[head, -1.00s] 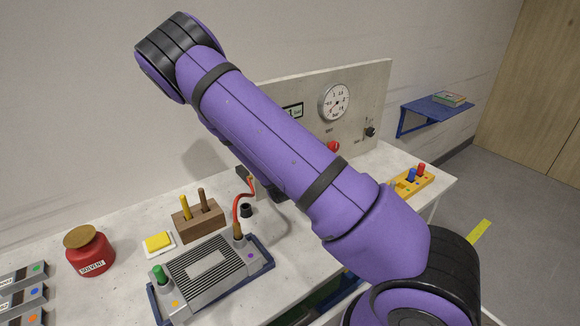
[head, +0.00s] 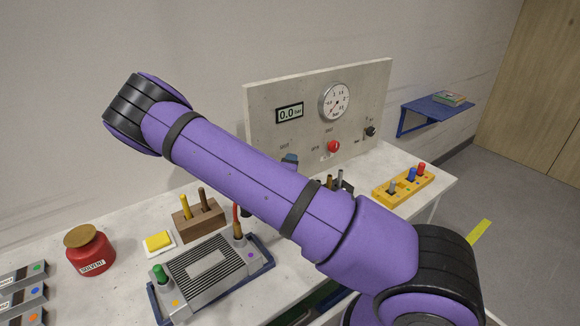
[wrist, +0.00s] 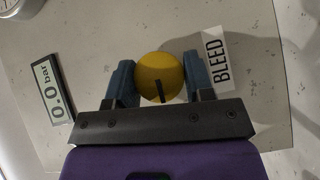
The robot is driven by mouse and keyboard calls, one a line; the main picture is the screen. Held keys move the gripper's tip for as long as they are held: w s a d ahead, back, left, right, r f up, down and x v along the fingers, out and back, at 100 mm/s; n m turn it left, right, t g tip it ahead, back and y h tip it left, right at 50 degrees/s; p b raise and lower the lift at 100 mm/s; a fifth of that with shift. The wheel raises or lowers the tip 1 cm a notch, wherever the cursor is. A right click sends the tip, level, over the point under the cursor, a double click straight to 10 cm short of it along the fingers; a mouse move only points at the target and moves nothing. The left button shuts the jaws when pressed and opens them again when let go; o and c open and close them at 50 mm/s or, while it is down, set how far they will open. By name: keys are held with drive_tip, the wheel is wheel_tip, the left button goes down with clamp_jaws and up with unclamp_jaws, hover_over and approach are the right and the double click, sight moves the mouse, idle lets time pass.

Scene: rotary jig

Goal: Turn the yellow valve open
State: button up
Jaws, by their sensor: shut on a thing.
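In the wrist view the yellow valve (wrist: 156,70) is a round knob with a dark pointer line. It sits beside the BLEED label on the panel (wrist: 95,30). My gripper (wrist: 160,78) has its blue fingers on both sides of the knob and is shut on it. The pointer line runs toward the gripper's palm. In the head view my purple arm hides the yellow valve and most of the gripper; only a bit of blue finger shows before the panel (head: 371,85).
The display (head: 290,113) reads 0.0 bar. A round gauge (head: 335,101), a red knob (head: 333,147) and a black knob (head: 370,132) are on the panel. A red solvent jar (head: 90,252), a wooden block (head: 199,222) and a grey ribbed unit (head: 205,268) stand on the bench.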

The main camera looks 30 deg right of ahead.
drive_tip(key=o, duration=0.9)
drive_tip(key=v, duration=1)
drive_tip(key=shift+s+a, duration=0.25)
drive_tip(key=shift+a, duration=0.05)
